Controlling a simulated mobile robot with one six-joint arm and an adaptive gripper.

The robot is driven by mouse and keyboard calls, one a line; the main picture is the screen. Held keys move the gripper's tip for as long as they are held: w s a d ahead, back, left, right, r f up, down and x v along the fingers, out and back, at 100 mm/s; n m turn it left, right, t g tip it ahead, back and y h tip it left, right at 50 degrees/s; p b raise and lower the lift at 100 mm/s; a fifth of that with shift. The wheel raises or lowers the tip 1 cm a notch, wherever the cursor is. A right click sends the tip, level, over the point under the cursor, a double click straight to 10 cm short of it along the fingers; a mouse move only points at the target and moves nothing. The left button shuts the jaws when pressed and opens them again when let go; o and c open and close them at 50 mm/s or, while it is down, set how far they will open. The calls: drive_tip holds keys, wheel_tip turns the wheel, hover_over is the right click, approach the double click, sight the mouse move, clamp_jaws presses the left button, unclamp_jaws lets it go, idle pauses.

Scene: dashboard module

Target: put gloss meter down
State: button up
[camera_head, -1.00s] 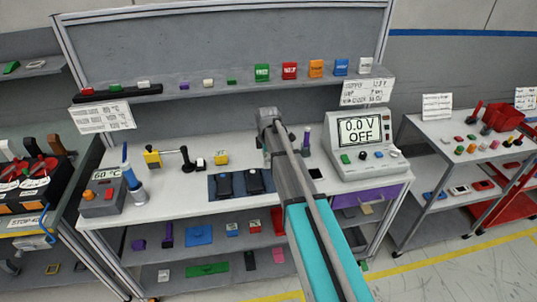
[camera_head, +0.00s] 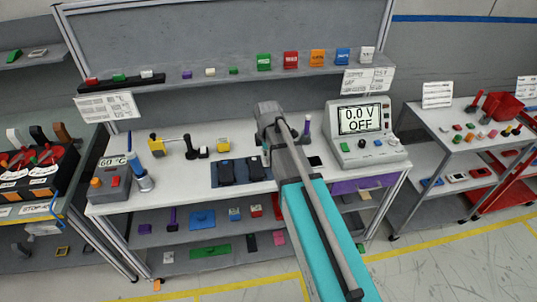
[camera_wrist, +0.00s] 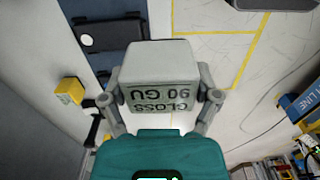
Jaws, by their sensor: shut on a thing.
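The gloss meter (camera_wrist: 158,75) is a pale grey box with dark lettering reading "GLOSS 90 GU", upside down in the wrist view. My gripper (camera_wrist: 161,98) is shut on it, one finger at each side. In the head view my arm crosses in front of the white workbench (camera_head: 190,196); the gripper's fingers and the gloss meter cannot be made out there. A blue mat (camera_head: 216,182) with two dark devices lies on the bench left of my arm. The mat also shows at upper left in the wrist view (camera_wrist: 82,10).
A bench meter (camera_head: 365,135) reading "0.0 V OFF" stands right of my arm. A yellow block (camera_head: 223,144) and a black-handled tool (camera_head: 190,148) stand behind the mat. A dark flat item (camera_head: 315,161) lies near the meter. Bare bench shows left of the mat.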

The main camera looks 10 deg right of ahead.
drive_tip(key=shift+f, duration=0.1)
idle(0.3)
drive_tip(key=shift+f+b, duration=0.7)
drive_tip(key=shift+b, duration=0.1)
drive_tip(key=shift+r, duration=0.1)
drive_tip(key=shift+d, duration=0.15)
